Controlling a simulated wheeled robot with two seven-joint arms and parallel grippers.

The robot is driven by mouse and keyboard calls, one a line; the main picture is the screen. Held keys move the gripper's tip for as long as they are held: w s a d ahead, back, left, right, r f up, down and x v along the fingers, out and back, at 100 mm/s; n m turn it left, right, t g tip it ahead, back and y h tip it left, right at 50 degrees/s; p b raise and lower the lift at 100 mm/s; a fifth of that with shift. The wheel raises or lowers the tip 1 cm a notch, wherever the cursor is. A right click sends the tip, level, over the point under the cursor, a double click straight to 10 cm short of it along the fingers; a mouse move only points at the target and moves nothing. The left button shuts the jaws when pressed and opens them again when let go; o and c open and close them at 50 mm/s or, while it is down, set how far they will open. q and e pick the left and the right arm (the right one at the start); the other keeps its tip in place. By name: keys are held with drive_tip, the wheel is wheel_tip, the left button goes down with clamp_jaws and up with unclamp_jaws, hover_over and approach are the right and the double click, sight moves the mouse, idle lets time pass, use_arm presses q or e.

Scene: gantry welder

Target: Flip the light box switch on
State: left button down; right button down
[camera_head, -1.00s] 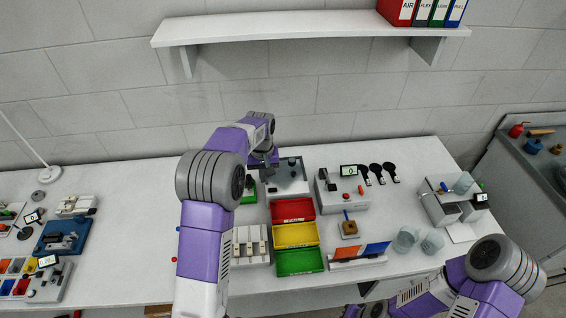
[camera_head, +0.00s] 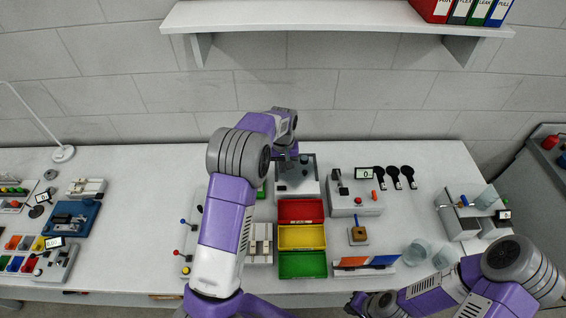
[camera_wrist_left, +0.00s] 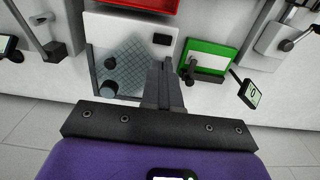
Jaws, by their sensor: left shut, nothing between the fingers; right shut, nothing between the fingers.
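The light box (camera_head: 308,188) is a pale box with a grey top panel, at the back of the bench behind the red bin. In the left wrist view the light box (camera_wrist_left: 105,28) shows a gridded panel, two dark round knobs or posts and a small black rocker switch (camera_wrist_left: 162,39) near one corner. My left gripper (camera_head: 289,163) is over the light box in the head view. In the left wrist view its shut, empty fingers (camera_wrist_left: 162,68) point toward the switch side; I cannot tell whether they touch it. My right arm shows at bottom right; its fingertips are not visible.
A green-framed device (camera_wrist_left: 208,58) stands beside the light box. Red (camera_head: 300,211), yellow (camera_head: 301,237) and green (camera_head: 302,264) bins stand in front. A grey box with a display (camera_head: 355,203) is to the right. Bare bench lies behind the light box.

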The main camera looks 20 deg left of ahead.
sight(283, 187)
use_arm(q)
wheel_tip(283, 187, down, 10)
drive_tip(key=shift+w+r+p, duration=0.15)
drive_tip(key=shift+r+p, duration=0.05)
drive_tip(key=shift+p, duration=0.3)
use_arm(e)
drive_tip(key=shift+w+r, duration=0.1)
drive_tip(key=shift+r, duration=0.4)
use_arm(q)
drive_tip(key=shift+a, duration=0.1)
